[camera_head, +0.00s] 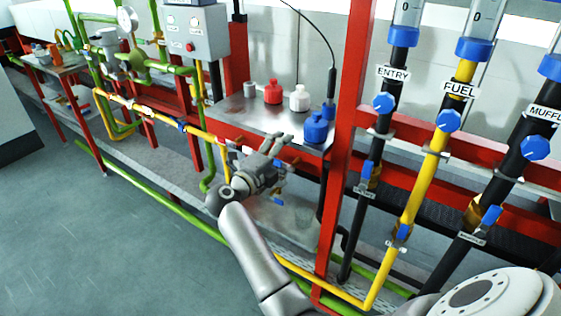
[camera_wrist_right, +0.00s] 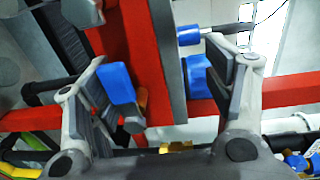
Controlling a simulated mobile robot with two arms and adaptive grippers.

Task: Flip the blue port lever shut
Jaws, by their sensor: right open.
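My right gripper (camera_head: 281,148) is open beside the metal shelf in the head view. The right wrist view shows its two spread fingers (camera_wrist_right: 165,95). A blue lever-like piece (camera_wrist_right: 117,83) stands close against the inner side of the left-hand finger there; I cannot tell whether they touch. In the head view a small blue part (camera_head: 280,164) shows just by the gripper, partly hidden by it. I cannot tell for certain which blue part is the port lever. My left gripper is not in view.
The metal shelf (camera_head: 240,113) holds a red bottle (camera_head: 273,92), a white bottle (camera_head: 299,98) and a blue bottle (camera_head: 316,128) near the gripper. A red post (camera_head: 345,140) stands right of it. Labelled pipes with blue valves, such as the yellow FUEL pipe (camera_head: 430,180), are farther right.

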